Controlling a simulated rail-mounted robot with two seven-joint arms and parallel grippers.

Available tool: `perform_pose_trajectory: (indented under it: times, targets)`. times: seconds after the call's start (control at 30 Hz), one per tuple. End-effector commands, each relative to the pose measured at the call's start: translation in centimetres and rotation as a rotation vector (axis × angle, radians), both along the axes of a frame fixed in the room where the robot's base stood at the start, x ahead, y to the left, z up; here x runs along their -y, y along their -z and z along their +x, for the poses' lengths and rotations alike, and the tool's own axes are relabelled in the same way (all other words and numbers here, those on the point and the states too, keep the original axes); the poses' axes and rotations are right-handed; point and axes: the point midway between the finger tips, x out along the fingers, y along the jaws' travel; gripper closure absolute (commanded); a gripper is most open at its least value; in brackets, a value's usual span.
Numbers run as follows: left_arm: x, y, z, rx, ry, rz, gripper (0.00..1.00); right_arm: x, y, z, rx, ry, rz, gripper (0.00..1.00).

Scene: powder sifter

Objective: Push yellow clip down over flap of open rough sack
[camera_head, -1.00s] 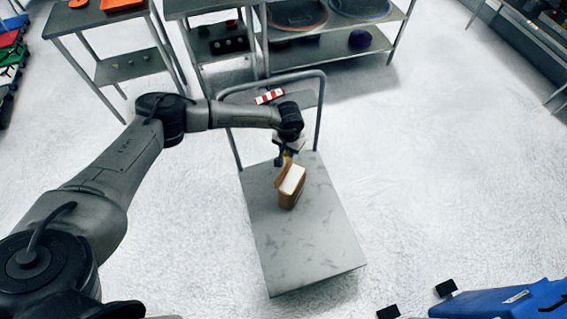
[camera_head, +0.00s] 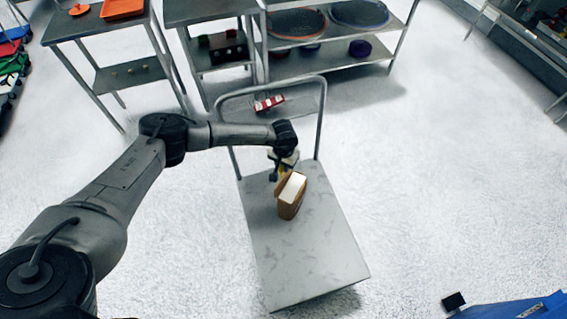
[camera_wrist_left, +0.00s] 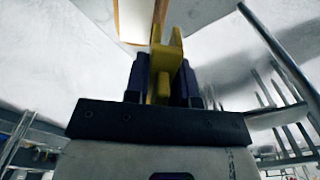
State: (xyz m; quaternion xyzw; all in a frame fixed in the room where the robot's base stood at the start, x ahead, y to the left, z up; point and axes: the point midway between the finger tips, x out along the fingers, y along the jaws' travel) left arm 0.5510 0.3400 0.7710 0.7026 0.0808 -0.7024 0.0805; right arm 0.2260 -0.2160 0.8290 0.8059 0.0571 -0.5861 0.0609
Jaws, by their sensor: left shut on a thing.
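The open brown sack (camera_head: 289,208) stands on the flat trolley, with a pale filling showing at its top. Its brown flap (camera_head: 280,186) rises along the left edge of the opening. My left gripper (camera_head: 281,171) is just above the flap, shut on the yellow clip (camera_wrist_left: 165,62). In the left wrist view the clip's two prongs point towards the sack's opening (camera_wrist_left: 135,18), beside the brown flap edge (camera_wrist_left: 160,12). I cannot tell whether the prongs straddle the flap or touch it. My right gripper is not in view.
The grey trolley (camera_head: 305,260) has bare space in front of the sack and a tubular handle (camera_head: 321,115) behind it. Metal shelves (camera_head: 345,45) and a side table (camera_head: 95,30) stand at the back. A blue object (camera_head: 515,308) is at the lower right.

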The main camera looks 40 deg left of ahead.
Motion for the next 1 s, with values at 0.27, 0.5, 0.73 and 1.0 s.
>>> perform_pose_trajectory:
  times: [0.27,0.5,0.73,1.0]
  targets:
    - [0.0,1.5,0.0,0.000,-0.001,0.001,0.99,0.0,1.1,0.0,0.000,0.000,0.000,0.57]
    - [0.0,2.7,0.0,-0.001,0.000,0.001,0.99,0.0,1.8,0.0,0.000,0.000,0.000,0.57]
    - [0.0,3.8,0.0,-0.001,0.000,0.001,0.99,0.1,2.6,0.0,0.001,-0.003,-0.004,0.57]
    - [0.0,5.1,0.0,-0.001,0.000,0.001,0.99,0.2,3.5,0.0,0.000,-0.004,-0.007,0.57]
